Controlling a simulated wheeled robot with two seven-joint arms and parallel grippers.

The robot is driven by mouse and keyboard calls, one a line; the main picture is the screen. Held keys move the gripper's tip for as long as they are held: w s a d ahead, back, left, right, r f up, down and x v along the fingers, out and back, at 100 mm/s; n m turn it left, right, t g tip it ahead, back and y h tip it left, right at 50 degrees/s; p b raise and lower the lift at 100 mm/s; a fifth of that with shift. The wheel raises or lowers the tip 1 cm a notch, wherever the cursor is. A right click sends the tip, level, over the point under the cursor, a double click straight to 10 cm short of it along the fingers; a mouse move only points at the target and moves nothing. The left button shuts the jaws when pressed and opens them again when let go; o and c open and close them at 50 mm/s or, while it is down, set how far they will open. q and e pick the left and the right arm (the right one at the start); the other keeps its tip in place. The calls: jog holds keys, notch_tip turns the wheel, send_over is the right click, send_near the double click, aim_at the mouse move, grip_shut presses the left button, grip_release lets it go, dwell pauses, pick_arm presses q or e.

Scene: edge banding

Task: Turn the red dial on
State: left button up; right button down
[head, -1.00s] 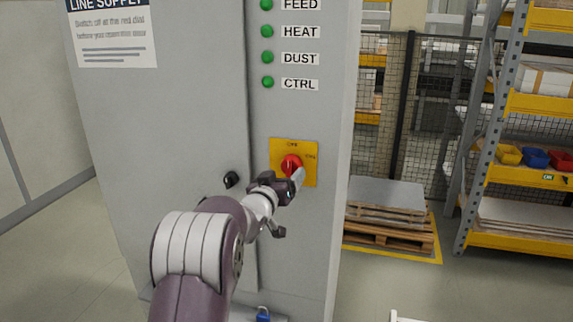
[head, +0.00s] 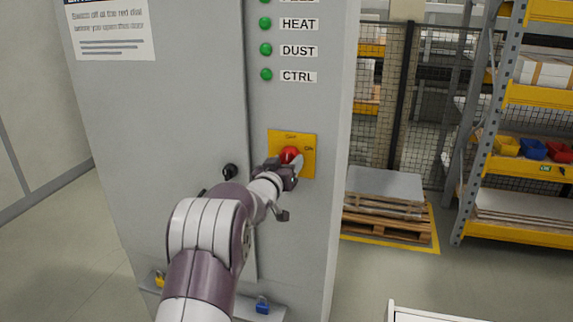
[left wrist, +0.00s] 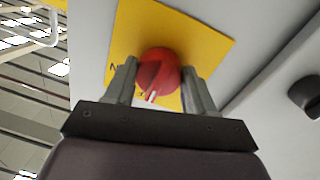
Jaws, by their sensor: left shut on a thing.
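The red dial (head: 289,154) sits on a yellow plate (head: 307,142) on the front of a grey cabinet. It also shows in the left wrist view (left wrist: 158,68), with a white mark on its grip, on the yellow plate (left wrist: 200,32). My left gripper (head: 291,165) is at the dial from below, and in the left wrist view its two fingers (left wrist: 158,88) stand on either side of it, shut on it. In the head view the gripper hides the lower part of the dial. My right gripper is not in view.
The grey cabinet (head: 180,120) has a black knob (head: 230,171) left of the plate and several green lamps (head: 266,50) above. Yellow and blue padlocks (head: 262,305) are low on it. A pallet (head: 385,215) and shelving (head: 510,200) stand to the right.

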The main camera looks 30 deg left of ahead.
pick_arm(q)
jog(key=m+b, duration=0.3)
jog(key=shift+f, duration=0.25)
jog(key=m+b, duration=0.4)
jog(key=m, duration=0.1)
jog(key=shift+a+r+g, duration=0.1)
jog(key=shift+r+g, duration=0.05)
jog(key=shift+g, duration=0.15)
jog(key=m+b, duration=0.3)
jog(key=m, duration=0.1)
jog(key=shift+r+m+y, duration=0.1)
jog(key=shift+m+y, duration=0.2)
jog(key=shift+y, duration=0.1)
jog(key=shift+r+m+b, duration=0.15)
jog(key=shift+m+b, duration=0.95)
jog(key=shift+m, duration=1)
jog(key=shift+g+y, duration=0.3)
jog(key=shift+g, duration=0.1)
jog(key=o, duration=1)
jog(key=shift+o, duration=0.2)
jog(key=shift+r, duration=0.1)
